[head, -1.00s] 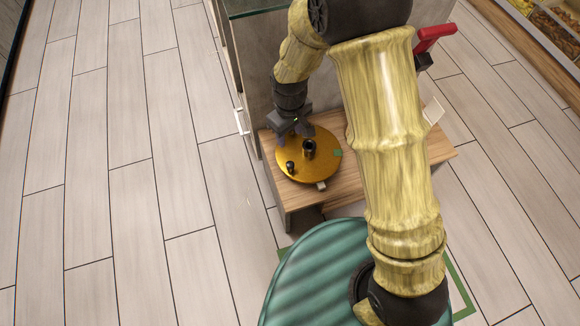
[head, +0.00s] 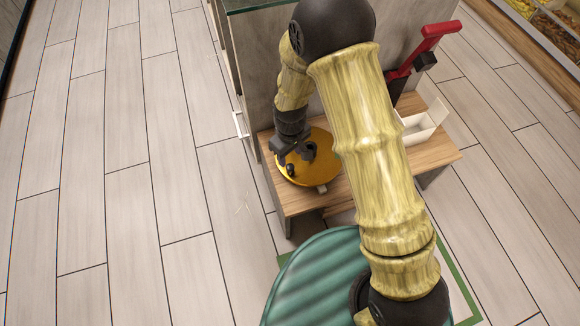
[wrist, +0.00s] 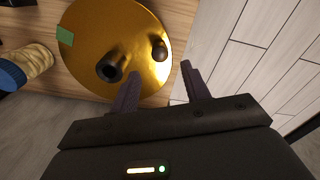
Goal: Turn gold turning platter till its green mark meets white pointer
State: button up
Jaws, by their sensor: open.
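The gold turning platter (head: 318,172) lies on a low wooden table, partly hidden by my arm in the head view. It also fills the top of the wrist view (wrist: 105,25). Its green mark (wrist: 65,36) is at the rim, at left in the wrist view. A dark central hub (wrist: 110,68) and a smaller dark knob (wrist: 158,50) stand on it. A small whitish pointer (head: 322,189) sits at the platter's front edge, away from the green mark. My gripper (wrist: 161,70) is open and empty, its fingertips just short of the knob, which lines up between them.
An open white box (head: 422,125) and a red-handled dark device (head: 425,48) stand behind my arm. A grey panel (head: 255,70) rises behind the table. A green ribbed round surface (head: 315,280) is in front.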

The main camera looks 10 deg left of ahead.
aim_at(290, 167)
notch_tip(290, 167, down, 7)
jog(key=shift+f+b, duration=0.1)
jog(key=shift+b, duration=1.05)
grip_shut()
